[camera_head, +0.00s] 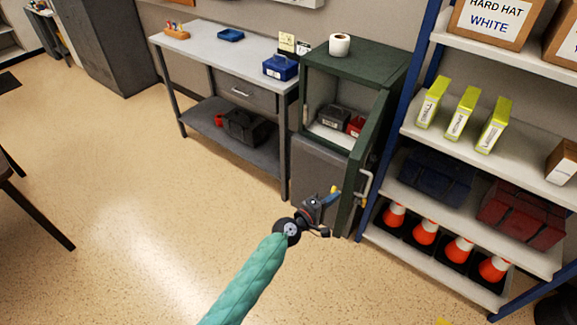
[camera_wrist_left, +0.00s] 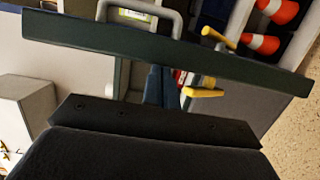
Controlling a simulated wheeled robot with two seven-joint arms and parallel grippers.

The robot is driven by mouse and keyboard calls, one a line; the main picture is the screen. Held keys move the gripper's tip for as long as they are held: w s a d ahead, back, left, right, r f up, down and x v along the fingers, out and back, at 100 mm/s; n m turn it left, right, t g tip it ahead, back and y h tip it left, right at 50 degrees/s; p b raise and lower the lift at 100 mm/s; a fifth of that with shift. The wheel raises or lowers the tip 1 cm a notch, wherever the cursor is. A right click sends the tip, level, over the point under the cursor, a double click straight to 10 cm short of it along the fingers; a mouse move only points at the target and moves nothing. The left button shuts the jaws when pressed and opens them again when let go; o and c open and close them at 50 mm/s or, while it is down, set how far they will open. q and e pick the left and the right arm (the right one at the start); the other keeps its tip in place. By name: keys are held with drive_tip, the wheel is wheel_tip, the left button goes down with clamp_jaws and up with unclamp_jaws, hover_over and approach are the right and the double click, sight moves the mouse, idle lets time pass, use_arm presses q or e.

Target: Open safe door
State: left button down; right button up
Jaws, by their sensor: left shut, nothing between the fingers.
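The safe (camera_head: 362,62) is a dark green cabinet at centre right in the head view. Its door (camera_head: 370,135) stands swung out, seen nearly edge-on, and the upper compartment is exposed. A grey bar handle (camera_head: 368,183) is on the door's outer face. The door crosses the left wrist view as a dark green band (camera_wrist_left: 120,45), with the handle (camera_wrist_left: 140,12) beyond it. Yellow pieces (camera_wrist_left: 205,92) show on both sides of the door there. My left gripper (camera_head: 322,201) is shut and empty, close to the door's inner side; contact is unclear. My right gripper is out of view.
A shelf rack (camera_head: 397,190) stands close right of the door, with traffic cones (camera_head: 425,231) low down. A grey workbench (camera_head: 205,50) adjoins the safe's left. A paper roll (camera_head: 339,45) stands on the safe. The floor (camera_head: 140,210) at left is mostly clear.

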sight(350, 198)
use_arm(q)
drive_tip(key=shift+s+d, duration=0.45)
drive_tip(key=shift+d, duration=0.45)
drive_tip(key=shift+s+d, duration=0.4)
drive_tip(key=shift+d, duration=0.45)
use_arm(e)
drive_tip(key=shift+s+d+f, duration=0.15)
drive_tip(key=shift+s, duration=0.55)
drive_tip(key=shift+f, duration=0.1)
